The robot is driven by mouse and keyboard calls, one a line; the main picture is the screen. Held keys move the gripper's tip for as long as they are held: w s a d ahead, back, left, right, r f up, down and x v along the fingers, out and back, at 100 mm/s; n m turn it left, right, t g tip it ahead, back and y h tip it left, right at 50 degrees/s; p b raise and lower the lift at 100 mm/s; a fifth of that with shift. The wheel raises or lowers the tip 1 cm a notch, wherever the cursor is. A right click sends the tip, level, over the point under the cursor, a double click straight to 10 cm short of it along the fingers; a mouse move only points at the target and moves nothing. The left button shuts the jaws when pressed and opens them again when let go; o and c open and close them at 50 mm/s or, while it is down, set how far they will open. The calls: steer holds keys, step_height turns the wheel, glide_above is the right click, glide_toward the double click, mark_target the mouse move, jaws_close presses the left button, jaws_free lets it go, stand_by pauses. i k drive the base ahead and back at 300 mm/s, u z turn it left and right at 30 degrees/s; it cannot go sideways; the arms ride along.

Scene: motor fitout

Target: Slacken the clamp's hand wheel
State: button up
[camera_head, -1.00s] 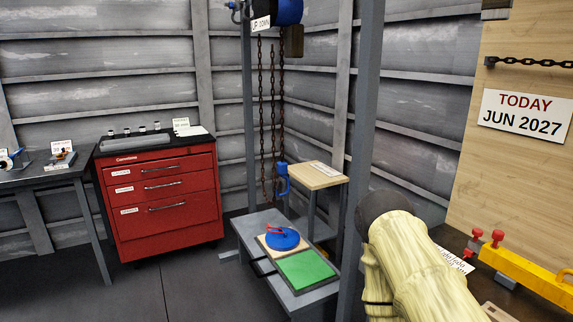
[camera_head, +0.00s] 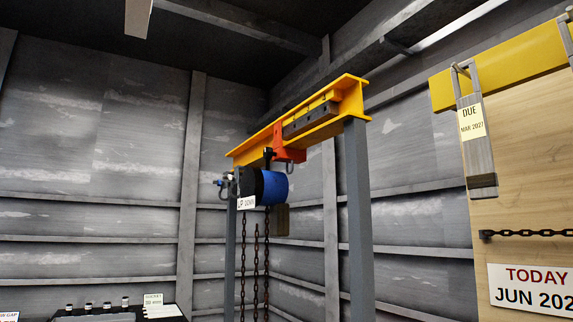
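An orange bracket (camera_head: 289,148), which looks like the clamp, is on the underside of the yellow overhead beam (camera_head: 247,147). I cannot make out a hand wheel on it at this size. A blue and black hoist (camera_head: 272,188) hangs just below it, with a tag reading UP DOWN. My gripper and arm are not in view.
Grey posts (camera_head: 360,220) hold up the beam. Dark chains (camera_head: 267,262) hang from the hoist. A wooden board (camera_head: 525,220) with a date sign (camera_head: 531,290) and a hanging tagged piece (camera_head: 478,150) are at the right. A bench top (camera_head: 140,311) shows at lower left.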

mark_target(267, 153)
steer(key=u, duration=0.5)
steer(key=k, duration=0.65)
steer(key=u, duration=0.95)
steer(key=k, duration=0.65)
steer(key=u, duration=0.65)
steer(key=i, duration=1.7)
steer(key=z, duration=0.8)
steer(key=i, duration=1.25)
steer(key=z, duration=1.1)
